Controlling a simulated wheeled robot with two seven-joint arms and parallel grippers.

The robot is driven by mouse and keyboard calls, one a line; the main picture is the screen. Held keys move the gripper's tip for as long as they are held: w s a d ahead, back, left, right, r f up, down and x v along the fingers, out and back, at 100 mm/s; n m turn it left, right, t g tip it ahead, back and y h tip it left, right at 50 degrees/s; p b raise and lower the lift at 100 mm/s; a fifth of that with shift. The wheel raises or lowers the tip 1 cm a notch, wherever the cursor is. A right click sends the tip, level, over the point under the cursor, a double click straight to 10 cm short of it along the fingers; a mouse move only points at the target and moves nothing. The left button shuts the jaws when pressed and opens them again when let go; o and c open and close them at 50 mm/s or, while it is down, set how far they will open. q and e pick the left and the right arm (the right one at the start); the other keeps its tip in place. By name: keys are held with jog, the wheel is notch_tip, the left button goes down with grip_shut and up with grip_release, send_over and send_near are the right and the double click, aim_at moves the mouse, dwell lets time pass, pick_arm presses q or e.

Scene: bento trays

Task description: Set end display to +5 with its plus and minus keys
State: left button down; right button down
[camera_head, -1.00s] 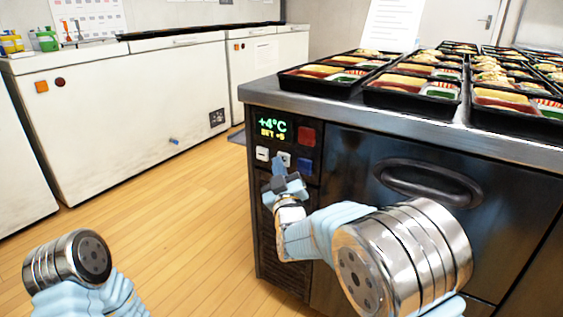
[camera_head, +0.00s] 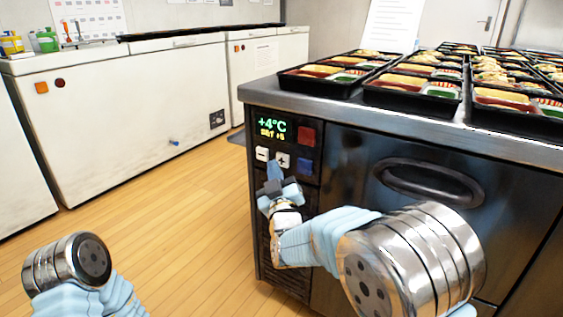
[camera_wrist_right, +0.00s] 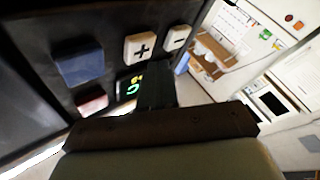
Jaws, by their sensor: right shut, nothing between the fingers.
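The end display (camera_head: 272,128) on the dark counter unit reads +4°C, with a smaller SET line below that looks like +5. Under it are the white minus key (camera_head: 262,154) and the white plus key (camera_head: 283,160). My right gripper (camera_head: 275,172) is shut and empty, just below and in front of the plus key, apart from it. In the right wrist view, the plus key (camera_wrist_right: 139,47) and minus key (camera_wrist_right: 174,39) show beyond the shut fingers (camera_wrist_right: 155,85). The display is partly hidden there. My left gripper is out of view; only part of its arm shows at lower left.
A red key (camera_head: 306,135) and a blue key (camera_head: 305,166) sit right of the display and keys. A drawer handle (camera_head: 428,182) juts out further right. Black bento trays (camera_head: 325,86) stand on the steel counter top. White freezers (camera_head: 140,110) line the left; the floor between is clear.

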jog(key=shift+s+a+b, duration=0.15)
jog(key=shift+s+a, duration=0.6)
jog(key=shift+s, duration=0.25)
jog(key=shift+s+a+b, duration=0.15)
jog(key=shift+s+a, duration=0.55)
jog(key=shift+s, duration=0.25)
